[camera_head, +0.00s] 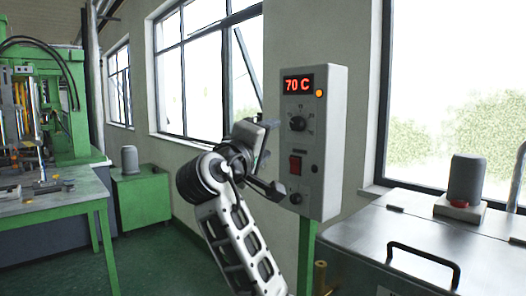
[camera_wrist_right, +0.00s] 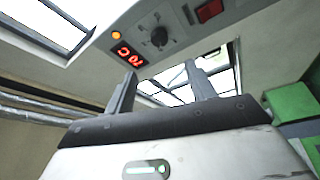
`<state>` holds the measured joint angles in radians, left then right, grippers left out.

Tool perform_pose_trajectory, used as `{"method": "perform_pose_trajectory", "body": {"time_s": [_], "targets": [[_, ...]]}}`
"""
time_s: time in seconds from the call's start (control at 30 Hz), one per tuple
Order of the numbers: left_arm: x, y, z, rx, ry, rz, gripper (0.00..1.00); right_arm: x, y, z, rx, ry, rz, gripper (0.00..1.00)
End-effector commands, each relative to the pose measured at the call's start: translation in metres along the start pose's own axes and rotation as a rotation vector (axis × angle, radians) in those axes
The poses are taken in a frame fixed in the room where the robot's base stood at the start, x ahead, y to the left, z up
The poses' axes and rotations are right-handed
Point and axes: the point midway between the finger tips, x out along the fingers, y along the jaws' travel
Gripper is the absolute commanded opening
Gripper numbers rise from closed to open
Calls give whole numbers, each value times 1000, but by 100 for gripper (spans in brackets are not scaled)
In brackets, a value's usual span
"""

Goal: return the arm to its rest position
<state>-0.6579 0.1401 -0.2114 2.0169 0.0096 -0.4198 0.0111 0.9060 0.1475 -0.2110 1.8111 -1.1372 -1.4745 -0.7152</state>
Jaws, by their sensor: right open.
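My right gripper (camera_head: 268,168) is raised in front of the grey control box, at the box's left side in the head view. Its two fingers also show in the right wrist view (camera_wrist_right: 163,92), spread apart with nothing between them. The control box (camera_head: 331,150) stands on a green post and has a red "70 C" display (camera_head: 298,84), a lit orange lamp, a black knob (camera_head: 297,124) and a red switch (camera_head: 295,165). Whether a fingertip touches the box cannot be told. My left gripper is not in view.
A metal-topped machine (camera_head: 400,235) with a black handle (camera_head: 424,256) stands at the right. A green-framed table (camera_head: 50,197) and a green press (camera_head: 68,120) are at the left. A green cabinet (camera_head: 142,198) stands by the wall. Green floor is clear between them.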

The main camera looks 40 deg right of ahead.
Motion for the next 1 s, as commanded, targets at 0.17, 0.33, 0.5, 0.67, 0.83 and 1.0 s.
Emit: {"method": "perform_pose_trajectory", "body": {"time_s": [0.17,0.33,0.5,0.67,0.83,1.0], "targets": [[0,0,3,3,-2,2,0,-13,0,0,-1,0,-1,55],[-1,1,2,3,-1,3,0,-15,0,0,-1,-1,0,55],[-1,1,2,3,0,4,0,-15,0,0,0,-1,0,55],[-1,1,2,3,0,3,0,-14,0,0,0,-1,0,55],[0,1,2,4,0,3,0,-16,-15,2,0,14,-31,55],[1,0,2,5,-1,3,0,-32,-97,19,10,81,-213,55]]}}
